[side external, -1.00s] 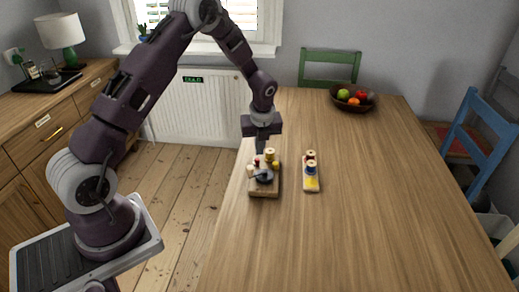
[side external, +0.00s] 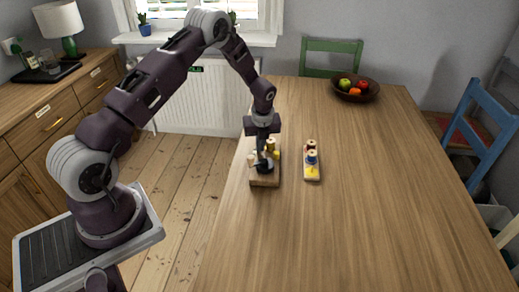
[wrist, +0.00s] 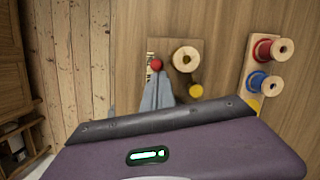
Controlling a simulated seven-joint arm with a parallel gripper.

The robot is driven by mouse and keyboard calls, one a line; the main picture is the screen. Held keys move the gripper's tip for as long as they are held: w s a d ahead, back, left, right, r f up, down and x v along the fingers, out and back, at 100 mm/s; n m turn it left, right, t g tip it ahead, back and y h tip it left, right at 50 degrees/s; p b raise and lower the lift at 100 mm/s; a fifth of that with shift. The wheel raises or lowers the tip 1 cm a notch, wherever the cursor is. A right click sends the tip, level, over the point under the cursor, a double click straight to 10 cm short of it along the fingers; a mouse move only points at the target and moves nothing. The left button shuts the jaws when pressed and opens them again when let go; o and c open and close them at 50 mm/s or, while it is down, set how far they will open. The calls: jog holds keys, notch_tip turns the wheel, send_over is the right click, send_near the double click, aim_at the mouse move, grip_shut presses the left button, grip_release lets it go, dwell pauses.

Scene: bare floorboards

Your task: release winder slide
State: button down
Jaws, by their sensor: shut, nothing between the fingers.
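The winder is a small wooden board (side external: 265,182) near the table's left edge, with a dark round part (side external: 264,168) at its near end. In the wrist view the board (wrist: 196,44) carries a pale wooden spool (wrist: 185,59), a yellow knob (wrist: 195,90) and a red knob (wrist: 157,64) beside a marked strip (wrist: 149,68) at its left edge. My gripper (wrist: 157,78) is shut and empty, pointing down over the board, with its tips right by the red knob. I cannot tell whether they touch it. My gripper hides part of the board.
A second wooden board (side external: 312,177) stands to the right, with a red spool (wrist: 263,49), a blue spool (wrist: 258,80) and a yellow part (wrist: 253,104). A fruit bowl (side external: 356,92) is at the far end. The table's right and near parts are clear.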

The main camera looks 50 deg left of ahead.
jog(key=shift+w+a, duration=0.3)
jog(key=shift+a, duration=0.1)
jog(key=shift+r, duration=0.1)
jog(key=shift+r, duration=0.35)
jog(key=v, duration=0.9)
jog(key=shift+s+d, duration=0.2)
jog(key=shift+d, duration=0.15)
